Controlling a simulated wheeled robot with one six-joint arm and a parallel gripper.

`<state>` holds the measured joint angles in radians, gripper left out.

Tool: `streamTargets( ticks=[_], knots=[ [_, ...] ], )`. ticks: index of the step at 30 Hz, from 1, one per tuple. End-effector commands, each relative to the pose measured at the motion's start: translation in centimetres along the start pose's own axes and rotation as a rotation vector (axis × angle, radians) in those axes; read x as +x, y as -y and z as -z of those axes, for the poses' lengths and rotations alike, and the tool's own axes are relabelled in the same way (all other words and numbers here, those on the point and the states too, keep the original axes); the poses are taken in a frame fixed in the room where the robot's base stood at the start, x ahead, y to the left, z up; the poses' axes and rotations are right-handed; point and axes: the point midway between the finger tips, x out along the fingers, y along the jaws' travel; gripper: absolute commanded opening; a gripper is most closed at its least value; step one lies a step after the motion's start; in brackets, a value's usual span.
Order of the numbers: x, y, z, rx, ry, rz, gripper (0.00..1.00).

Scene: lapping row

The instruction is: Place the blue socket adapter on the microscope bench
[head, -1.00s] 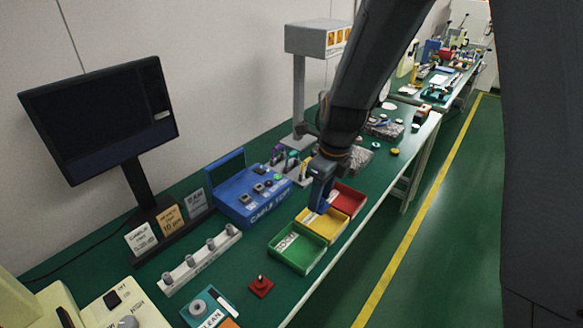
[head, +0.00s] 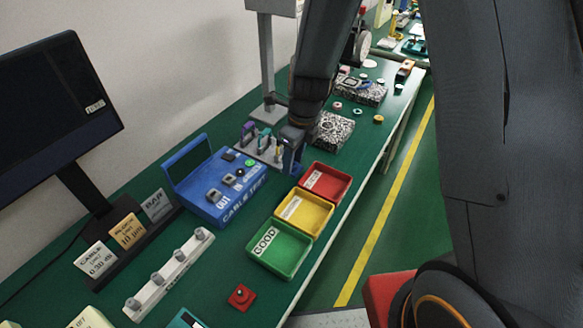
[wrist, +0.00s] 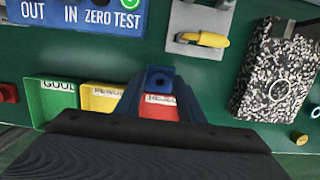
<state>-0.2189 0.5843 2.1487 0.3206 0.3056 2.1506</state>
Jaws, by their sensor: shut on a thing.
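My gripper (head: 292,150) hangs over the green bench, between the blue cable tester and the red tray in the head view. In the wrist view my gripper (wrist: 159,98) is shut on the blue socket adapter (wrist: 159,78), a small blue block with a dark round hole. It is held above the bench near the red tray. In the head view the adapter cannot be told apart from the dark gripper. Which surface is the microscope bench is not clear; another green-topped bench (head: 392,51) with equipment shows at the top right.
Green (head: 279,249), yellow (head: 321,223) and red (head: 345,186) trays line the bench's front edge. The blue cable tester (head: 205,204), a grey post (head: 267,55) and a speckled block (head: 333,130) stand nearby. Open floor with a yellow line (head: 385,217) lies to the right.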

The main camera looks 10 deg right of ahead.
Motion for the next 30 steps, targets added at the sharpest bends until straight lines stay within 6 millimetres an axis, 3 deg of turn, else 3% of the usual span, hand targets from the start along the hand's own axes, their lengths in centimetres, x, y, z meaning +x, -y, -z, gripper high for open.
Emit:
streamTargets(
  ticks=[9,21,22,25,30],
  knots=[
    [3.9,0.0,0.6,0.000,-0.002,-0.001,0.11],
    [4.3,0.0,0.7,0.001,-0.001,-0.001,0.11],
    [4.3,0.0,0.7,0.001,-0.001,-0.001,0.37],
    [4.2,-0.1,0.7,0.001,-0.001,-0.001,0.54],
    [4.2,0.0,0.7,0.001,-0.001,-0.001,0.54]
  ],
)
